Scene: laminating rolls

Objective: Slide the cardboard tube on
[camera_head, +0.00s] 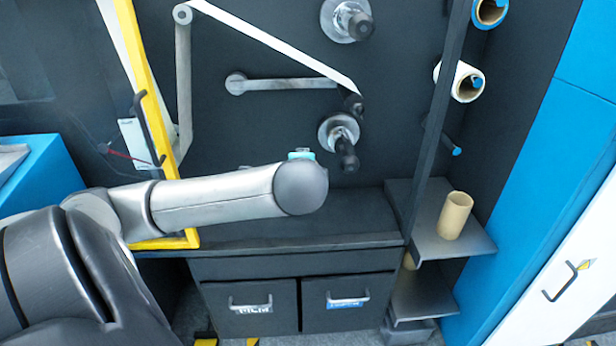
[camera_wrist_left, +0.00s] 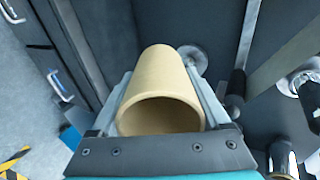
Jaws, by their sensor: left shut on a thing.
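In the left wrist view a tan cardboard tube (camera_wrist_left: 160,75) lies between the fingers of my left gripper (camera_wrist_left: 162,100), which is shut on it. The tube's open end faces the camera and its far end points away toward the dark machine wall. A metal flange (camera_wrist_left: 192,57) shows just beyond and right of the far end; I cannot tell whether they touch. In the head view my left wrist hides the gripper and held tube. An upper spindle (camera_head: 348,22) and a lower spindle (camera_head: 340,138) stick out of the wall there. My right gripper is not in view.
Another tan tube (camera_head: 455,215) stands upright on a dark shelf (camera_head: 470,245) at right. A white roll (camera_head: 460,82) and a blue-rimmed roll (camera_head: 490,12) hang upper right. White web (camera_head: 270,40) runs across the wall. A yellow-edged door (camera_head: 145,80) stands open at left.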

